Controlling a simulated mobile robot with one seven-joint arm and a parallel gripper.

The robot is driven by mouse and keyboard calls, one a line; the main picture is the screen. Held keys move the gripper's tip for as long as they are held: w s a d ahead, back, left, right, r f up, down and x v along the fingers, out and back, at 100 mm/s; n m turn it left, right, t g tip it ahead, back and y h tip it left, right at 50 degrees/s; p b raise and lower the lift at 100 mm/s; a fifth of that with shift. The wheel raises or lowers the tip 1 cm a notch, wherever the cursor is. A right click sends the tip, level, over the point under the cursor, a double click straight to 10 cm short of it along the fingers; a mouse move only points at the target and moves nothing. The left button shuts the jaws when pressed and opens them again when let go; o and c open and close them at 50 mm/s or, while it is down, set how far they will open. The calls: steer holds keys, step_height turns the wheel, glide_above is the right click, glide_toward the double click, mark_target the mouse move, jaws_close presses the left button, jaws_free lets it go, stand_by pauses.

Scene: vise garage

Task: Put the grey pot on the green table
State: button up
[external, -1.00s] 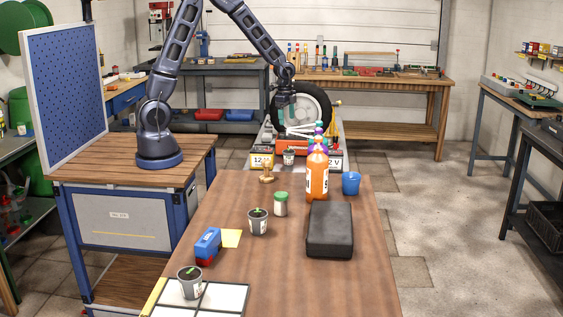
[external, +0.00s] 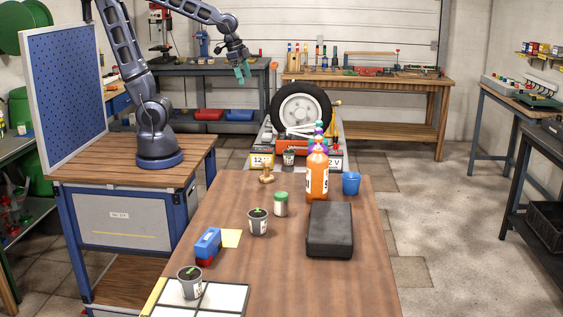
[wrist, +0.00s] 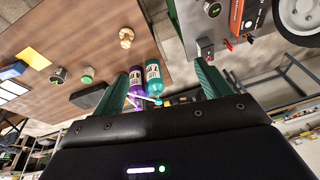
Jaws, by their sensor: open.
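Several small grey pots with green sprouts are in the external view. One pot (external: 258,222) stands mid-table on the brown wooden table (external: 300,285). Another pot (external: 190,284) stands on a white-squared board at the front left. A third pot (external: 288,157) is on the low cart behind the table. The mid-table pot also shows in the wrist view (wrist: 58,76). My gripper (external: 242,71) is open and empty, high up beyond the table; its green fingers also show in the wrist view (wrist: 165,84).
An orange bottle (external: 317,176) stands near the table's far end, with purple and teal bottles behind it. A blue cup (external: 351,183), black case (external: 330,230), green-lidded jar (external: 281,204), wooden piece (external: 266,173) and blue-red block (external: 208,246) are also there. The table's front right is clear.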

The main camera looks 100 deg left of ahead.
steer(key=s+d+r, duration=0.1)
steer(key=s+d, duration=0.1)
steer(key=s, duration=0.4)
steer(key=s+d+r+n+t, duration=0.1)
steer(key=s+d+r, duration=0.1)
steer(key=s, duration=0.4)
steer(key=shift+d+n+h, duration=0.3)
steer(key=shift+d, duration=0.55)
